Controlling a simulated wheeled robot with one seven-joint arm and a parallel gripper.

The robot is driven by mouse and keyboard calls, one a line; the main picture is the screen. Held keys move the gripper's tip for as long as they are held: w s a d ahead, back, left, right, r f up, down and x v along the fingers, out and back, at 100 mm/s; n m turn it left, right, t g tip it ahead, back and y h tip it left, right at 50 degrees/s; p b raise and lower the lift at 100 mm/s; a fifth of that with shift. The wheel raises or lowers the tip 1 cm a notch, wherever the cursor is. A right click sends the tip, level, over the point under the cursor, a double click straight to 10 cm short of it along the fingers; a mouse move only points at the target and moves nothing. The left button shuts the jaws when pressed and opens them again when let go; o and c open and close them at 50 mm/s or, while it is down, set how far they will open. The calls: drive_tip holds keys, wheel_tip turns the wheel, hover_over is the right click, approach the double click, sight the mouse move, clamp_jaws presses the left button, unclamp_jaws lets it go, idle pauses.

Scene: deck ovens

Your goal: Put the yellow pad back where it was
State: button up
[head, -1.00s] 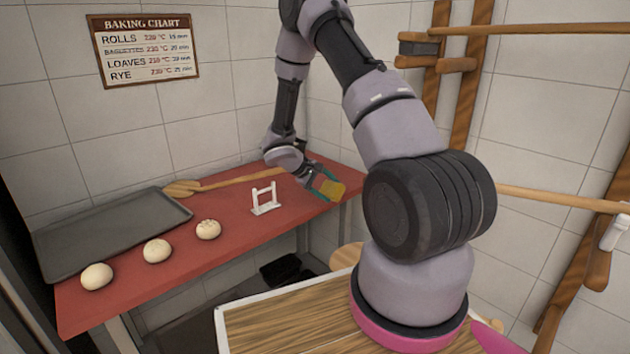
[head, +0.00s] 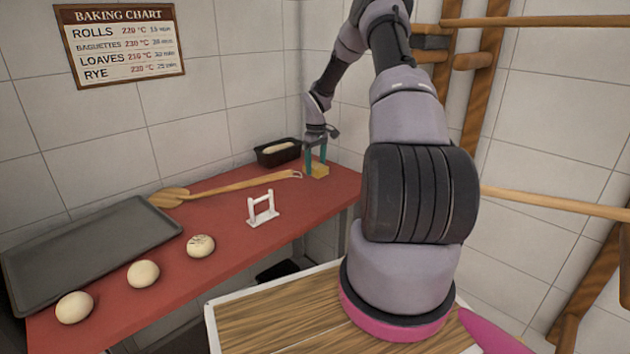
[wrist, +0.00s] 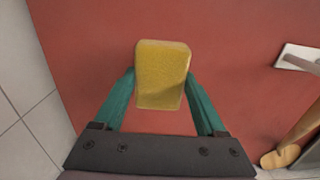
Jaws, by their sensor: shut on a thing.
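The yellow pad (head: 318,170) is at the far right end of the red counter. My gripper (head: 316,164) points down over it, with its teal fingers shut on the pad's two sides. In the wrist view the yellow pad (wrist: 163,75) sits between the fingertips of my gripper (wrist: 161,84), above the red surface. The pad is at or just above the counter; I cannot tell whether it touches.
A white stand (head: 263,208), several dough balls (head: 143,273) and a baking tray (head: 90,250) are farther left.

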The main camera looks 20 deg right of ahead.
sight(316, 186)
drive_tip(key=shift+f, duration=2.65)
drive_tip(key=o, duration=1.4)
